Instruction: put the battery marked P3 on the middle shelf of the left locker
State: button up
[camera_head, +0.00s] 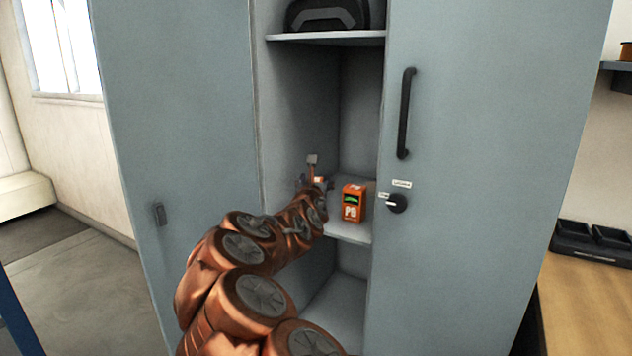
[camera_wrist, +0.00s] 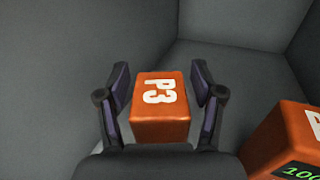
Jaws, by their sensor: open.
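The battery marked P3 (camera_wrist: 160,105) is an orange block with white lettering. In the wrist view it sits between the two fingers of my gripper (camera_wrist: 160,90), which are open on either side of it with little clearance. In the head view my gripper (camera_head: 314,178) reaches into the open bay of the grey locker (camera_head: 298,110), at the middle shelf (camera_head: 350,232). There my arm and gripper hide most of the P3 battery. Whether its base fully rests on the shelf is hard to tell.
Another orange battery (camera_head: 352,202) with a green display stands on the middle shelf, right of my gripper; it also shows in the wrist view (camera_wrist: 285,140). A black object (camera_head: 326,16) lies on the upper shelf (camera_head: 330,37). A grey door with a handle (camera_head: 405,113) borders the bay.

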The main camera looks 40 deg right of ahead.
jog(key=shift+r, duration=0.15)
jog(key=v, duration=1.2)
jog(key=shift+b, duration=0.45)
jog(key=s+a+f+m+g+y, duration=0.8)
jog(key=s+a+f+m, duration=0.65)
jog(key=f+m, duration=0.3)
jog(key=s+a+f+m+g+y, duration=0.3)
jog(key=s+a+m+g+y, duration=0.3)
jog(key=s+a, duration=1.3)
jog(key=shift+a+m, duration=0.7)
jog(key=shift+m, duration=0.45)
